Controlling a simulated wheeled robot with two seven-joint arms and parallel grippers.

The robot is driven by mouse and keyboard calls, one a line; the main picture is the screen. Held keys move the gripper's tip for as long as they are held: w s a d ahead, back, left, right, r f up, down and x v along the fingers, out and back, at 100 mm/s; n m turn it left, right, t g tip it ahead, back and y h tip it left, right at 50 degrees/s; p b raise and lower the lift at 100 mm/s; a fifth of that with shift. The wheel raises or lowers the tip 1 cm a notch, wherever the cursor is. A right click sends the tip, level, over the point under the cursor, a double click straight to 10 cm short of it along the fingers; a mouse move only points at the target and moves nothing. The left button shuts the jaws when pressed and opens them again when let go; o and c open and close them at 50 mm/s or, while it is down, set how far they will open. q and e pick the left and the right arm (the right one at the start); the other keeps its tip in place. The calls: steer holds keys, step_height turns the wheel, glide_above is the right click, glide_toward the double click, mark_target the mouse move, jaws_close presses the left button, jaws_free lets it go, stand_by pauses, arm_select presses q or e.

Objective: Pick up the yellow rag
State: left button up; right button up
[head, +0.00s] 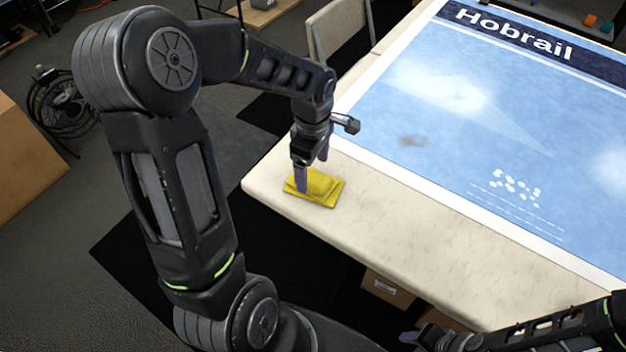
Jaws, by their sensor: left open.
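The yellow rag (322,190) lies folded on the near left corner of the pale table (400,222). My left gripper (309,176) points down over the rag, with its fingers at the rag's far left part. It is open. One finger overlaps the rag in the picture; I cannot tell whether it touches the cloth. My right gripper (412,338) shows only in part at the bottom edge, below the table's front edge and away from the rag. Its jaws are too small and cut off to read.
A blue poster (480,110) with "Hobrail" on it covers much of the table. A chair (338,32) stands behind the table's left edge. A cardboard box (388,288) is under the table, and another box (28,155) stands at far left beside a fan (62,105).

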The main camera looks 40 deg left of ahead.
mark_target(313, 177)
arm_select(q)
step_height(313, 177, down, 4)
steer(key=shift+f, duration=0.15)
stand_by(0.6)
steer(key=c, duration=1.4)
steer(key=shift+c, duration=0.2)
step_height(313, 177, up, 10)
steer(key=shift+r, duration=0.1)
